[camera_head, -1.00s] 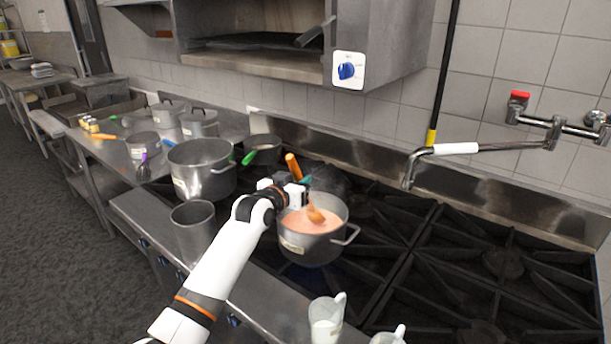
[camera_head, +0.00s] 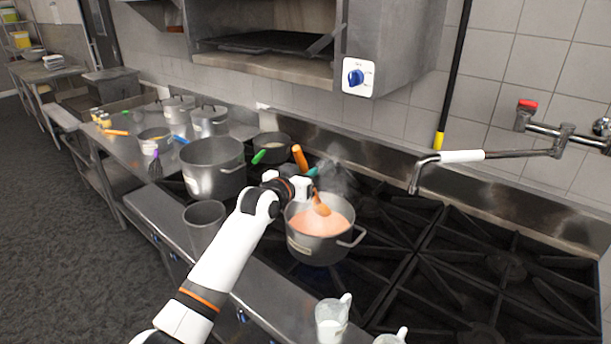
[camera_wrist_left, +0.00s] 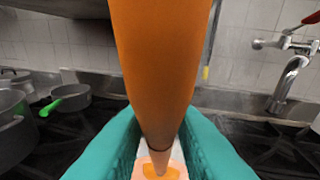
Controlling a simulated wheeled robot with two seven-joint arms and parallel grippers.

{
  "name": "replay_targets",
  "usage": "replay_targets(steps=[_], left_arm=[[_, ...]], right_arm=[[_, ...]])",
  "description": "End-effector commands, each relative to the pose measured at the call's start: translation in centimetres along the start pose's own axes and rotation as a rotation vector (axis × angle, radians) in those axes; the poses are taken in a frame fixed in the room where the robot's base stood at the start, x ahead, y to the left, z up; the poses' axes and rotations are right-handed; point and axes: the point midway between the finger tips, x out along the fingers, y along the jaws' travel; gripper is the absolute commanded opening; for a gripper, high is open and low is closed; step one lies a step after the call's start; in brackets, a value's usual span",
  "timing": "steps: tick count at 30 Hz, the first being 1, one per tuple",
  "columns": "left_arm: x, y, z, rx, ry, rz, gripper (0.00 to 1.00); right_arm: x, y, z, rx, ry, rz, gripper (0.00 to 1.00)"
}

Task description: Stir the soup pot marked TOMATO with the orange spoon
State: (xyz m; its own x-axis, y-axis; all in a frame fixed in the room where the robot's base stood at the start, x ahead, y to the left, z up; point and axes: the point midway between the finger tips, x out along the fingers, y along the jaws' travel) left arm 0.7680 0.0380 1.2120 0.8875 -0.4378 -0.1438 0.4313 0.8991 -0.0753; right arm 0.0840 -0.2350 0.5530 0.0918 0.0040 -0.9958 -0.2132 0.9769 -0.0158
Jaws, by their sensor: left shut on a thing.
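A steel soup pot (camera_head: 318,249) with pinkish-orange soup (camera_head: 320,222) stands on the stove in the head view. It has a pale label on its front that is too small to read. My left gripper (camera_head: 311,184) is above the pot's back left rim, shut on the orange spoon (camera_head: 299,157). The spoon is tilted, its handle up and its head in the soup. In the left wrist view the spoon's handle (camera_wrist_left: 158,70) fills the middle between the teal fingers (camera_wrist_left: 155,138). Part of the handle is hidden behind the gripper. My right gripper is not in view.
A large pot (camera_head: 213,170) and a steel canister (camera_head: 204,222) stand left of the soup pot. A pan with a green handle (camera_head: 259,157) is behind. Measuring jugs (camera_head: 331,320) stand at the front edge. A faucet (camera_head: 440,160) reaches over the clear right burners.

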Motion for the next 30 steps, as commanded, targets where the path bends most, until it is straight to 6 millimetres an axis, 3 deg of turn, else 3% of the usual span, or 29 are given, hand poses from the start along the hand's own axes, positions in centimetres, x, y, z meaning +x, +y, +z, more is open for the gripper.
replay_targets(steps=[1, 24, 30], left_arm=[[-0.1, -0.1, 1.0, 0.0, -0.001, 0.0, 0.0], [-1.2, -0.6, 8.5, 0.0, -0.001, 0.0, 0.0], [-1.3, -0.6, 8.8, -0.001, -0.001, 0.001, 0.0]], right_arm=[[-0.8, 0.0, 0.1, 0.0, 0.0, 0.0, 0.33], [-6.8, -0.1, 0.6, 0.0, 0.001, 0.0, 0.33], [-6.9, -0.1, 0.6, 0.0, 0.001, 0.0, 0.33]])
